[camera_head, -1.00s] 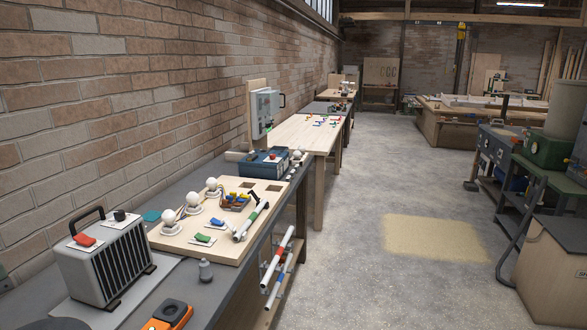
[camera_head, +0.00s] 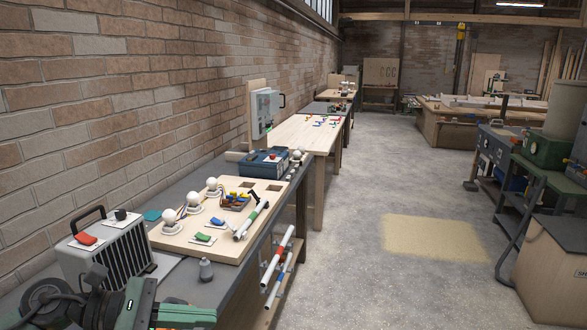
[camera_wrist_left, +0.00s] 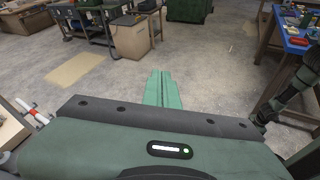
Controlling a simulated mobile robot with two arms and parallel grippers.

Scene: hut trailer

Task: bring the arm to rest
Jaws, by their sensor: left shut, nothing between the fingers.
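My left gripper (camera_head: 190,316) is at the lower left of the head view, in front of the near end of the workbench. Its green fingers point right. In the left wrist view its two fingers (camera_wrist_left: 162,89) lie side by side, shut with nothing between them, and open concrete floor shows beyond them. My right gripper does not show in the head view.
A grey slatted heater-like box (camera_head: 104,253), a small grey bottle (camera_head: 206,269) and a wooden board (camera_head: 220,243) with white globes stand on the workbench by the brick wall. The floor (camera_head: 350,280) to the right is clear.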

